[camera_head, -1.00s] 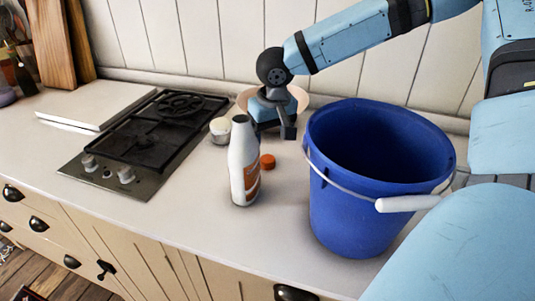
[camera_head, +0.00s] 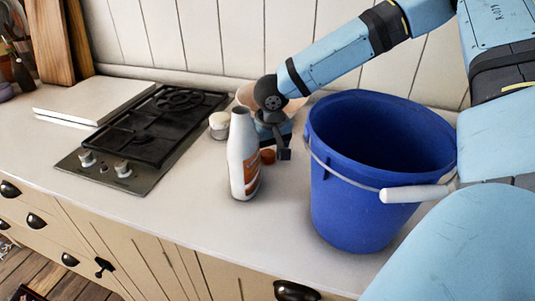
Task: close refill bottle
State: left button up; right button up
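The refill bottle (camera_head: 243,168) is white with an orange label and stands upright on the counter, left of the blue bucket. Its top looks uncapped. A small orange-red cap (camera_head: 267,156) lies on the counter just behind and right of the bottle. My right gripper (camera_head: 274,150) points down behind the bottle, with a dark fingertip close beside the cap. The bottle hides part of the gripper, so I cannot tell its opening or whether it touches the cap. My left gripper is not in view.
A large blue bucket (camera_head: 355,205) with a white-gripped handle stands right of the bottle. A small whitish jar (camera_head: 219,125) and a pinkish bowl (camera_head: 246,93) are behind. A gas hob (camera_head: 140,135) lies left. The counter front (camera_head: 190,205) is clear.

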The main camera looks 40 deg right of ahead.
aim_at(268, 153)
dwell(0.3)
jog(key=c, duration=1.1)
jog(key=shift+o, duration=0.2)
notch_tip(268, 153, up, 10)
jog(key=p, duration=0.2)
